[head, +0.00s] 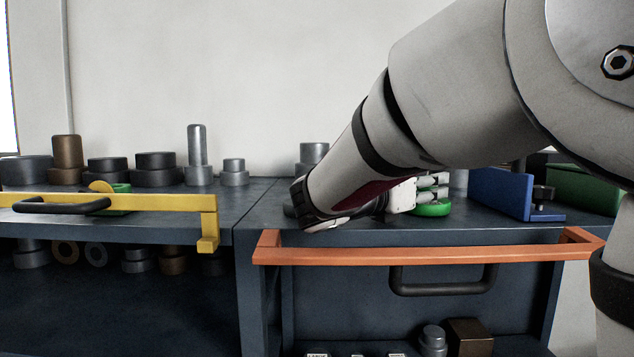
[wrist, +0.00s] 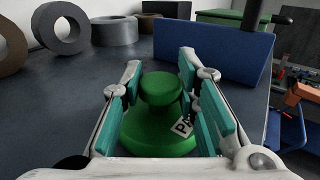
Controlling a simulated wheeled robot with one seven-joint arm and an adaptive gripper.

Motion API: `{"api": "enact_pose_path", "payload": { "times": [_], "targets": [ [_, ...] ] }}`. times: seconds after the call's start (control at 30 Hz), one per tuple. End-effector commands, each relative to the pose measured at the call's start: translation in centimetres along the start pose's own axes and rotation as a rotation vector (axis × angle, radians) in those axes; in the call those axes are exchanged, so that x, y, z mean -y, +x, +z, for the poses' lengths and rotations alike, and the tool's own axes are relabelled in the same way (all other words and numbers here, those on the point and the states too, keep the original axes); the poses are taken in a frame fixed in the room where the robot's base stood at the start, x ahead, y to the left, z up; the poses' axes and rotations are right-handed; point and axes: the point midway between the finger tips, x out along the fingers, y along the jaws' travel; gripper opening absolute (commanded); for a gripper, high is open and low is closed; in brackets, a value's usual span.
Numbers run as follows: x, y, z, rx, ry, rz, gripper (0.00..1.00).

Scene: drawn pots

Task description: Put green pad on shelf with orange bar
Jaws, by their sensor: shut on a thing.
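The green pad (wrist: 160,130) is a round green disc with a raised round knob and a small white label. My gripper (wrist: 160,85) is shut on its knob, with a teal finger pad on each side. In the head view the green pad (head: 431,210) shows below my gripper (head: 430,187), low over the top of the right-hand dark shelf (head: 262,212); I cannot tell whether it touches the top. The orange bar (head: 430,255) runs along this shelf's front. My arm hides part of the shelf top.
A blue upright plate (head: 500,193) and a green box (head: 585,190) stand to the right of the pad. A yellow bar (head: 150,202) fronts the left shelf, which holds several grey and brown cylinders. Grey rings (wrist: 62,27) stand behind the pad at left.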

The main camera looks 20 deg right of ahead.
Motion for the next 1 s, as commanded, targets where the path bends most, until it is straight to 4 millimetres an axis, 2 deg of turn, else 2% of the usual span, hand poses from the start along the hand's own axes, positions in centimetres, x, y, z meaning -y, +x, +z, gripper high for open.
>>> {"api": "enact_pose_path", "payload": {
  "times": [0.27,0.3,0.37,0.4,0.77,0.87,1.0],
  "targets": [
    [0.0,0.0,-0.3,0.001,0.000,-0.001,0.00],
    [0.0,0.0,-0.3,0.000,0.001,-0.001,0.33],
    [0.0,0.0,-0.3,0.000,0.001,0.000,0.47],
    [0.0,0.0,-0.3,0.000,0.001,0.000,0.49],
    [0.0,0.0,0.0,0.000,0.001,0.001,0.49],
    [-0.1,-1.0,0.0,-0.002,0.001,0.003,0.49],
    [-0.1,-3.7,0.0,-0.002,0.001,0.004,0.49]
  ]
}}
